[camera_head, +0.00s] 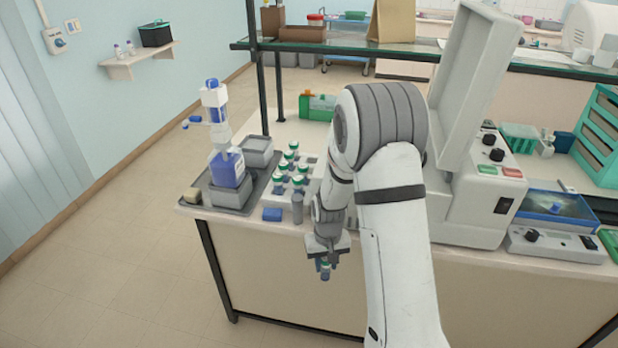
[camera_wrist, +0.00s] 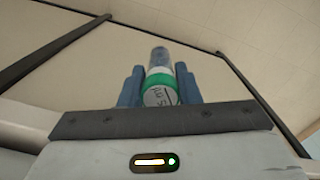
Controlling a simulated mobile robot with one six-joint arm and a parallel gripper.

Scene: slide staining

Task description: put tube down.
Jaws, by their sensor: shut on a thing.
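My gripper (camera_head: 325,265) is shut on a tube (camera_head: 325,273) and holds it in front of the bench's front edge, over the floor side. In the wrist view the tube (camera_wrist: 159,85) sits between the two blue fingers of my gripper (camera_wrist: 159,88). The tube has a green ring and a pale cap with dark lettering facing the camera, and a bluish far end. On the bench, a white rack (camera_head: 310,162) holds several similar tubes with green and white caps. My arm hides part of the rack's right side.
A grey tray (camera_head: 242,206) with a blue-filled dispenser bottle (camera_head: 228,168) stands left of the rack. A blue block (camera_head: 272,214) and a grey cylinder (camera_head: 297,208) lie near the front edge. A large grey machine (camera_head: 470,190) with a raised lid stands right of my arm.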

